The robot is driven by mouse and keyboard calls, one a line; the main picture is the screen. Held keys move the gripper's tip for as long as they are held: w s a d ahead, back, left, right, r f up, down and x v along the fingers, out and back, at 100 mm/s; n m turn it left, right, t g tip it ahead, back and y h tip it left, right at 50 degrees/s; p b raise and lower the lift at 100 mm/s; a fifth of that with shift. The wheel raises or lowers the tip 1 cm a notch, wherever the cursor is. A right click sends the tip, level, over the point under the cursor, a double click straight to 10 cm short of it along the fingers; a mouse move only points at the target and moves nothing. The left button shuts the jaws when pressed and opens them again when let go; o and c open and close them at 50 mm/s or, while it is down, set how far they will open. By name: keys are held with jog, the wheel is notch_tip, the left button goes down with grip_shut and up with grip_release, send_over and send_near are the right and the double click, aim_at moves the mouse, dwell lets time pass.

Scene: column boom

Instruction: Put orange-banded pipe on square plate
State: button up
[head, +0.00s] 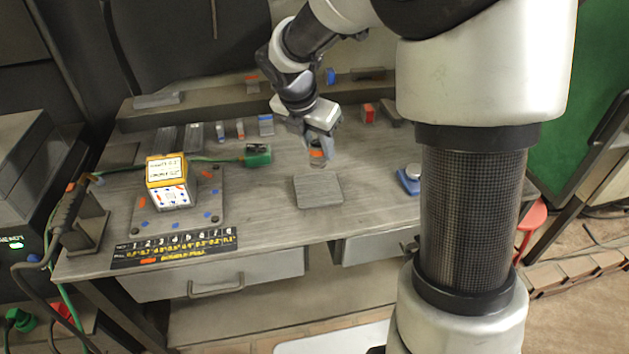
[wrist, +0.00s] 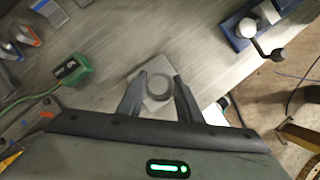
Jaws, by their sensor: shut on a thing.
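The orange-banded pipe (head: 317,154) is held in my gripper (head: 316,142), just behind and above the square plate in the head view. In the wrist view the pipe (wrist: 160,88) shows end-on as a grey ring between the two fingers of my gripper (wrist: 160,80). The grey square plate (head: 318,192) lies flat on the bench and is bare in the head view. In the wrist view the plate (wrist: 148,68) lies beneath the pipe and fingers, partly hidden by them. I cannot tell the exact gap between pipe and plate.
A green block with a cable (head: 257,154) lies left of the plate. A blue-based piece with a pale knob (head: 410,178) stands to the right. A yellow-topped box (head: 168,170) sits on a dotted board (head: 140,218). Several small blocks line the back. Bench around the plate is clear.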

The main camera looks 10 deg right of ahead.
aim_at(315, 166)
notch_tip(315, 166, down, 8)
jog(key=shift+r+b, duration=0.15)
jog(key=shift+b, duration=0.75)
jog(key=shift+f, duration=0.2)
jog(key=o, duration=1.2)
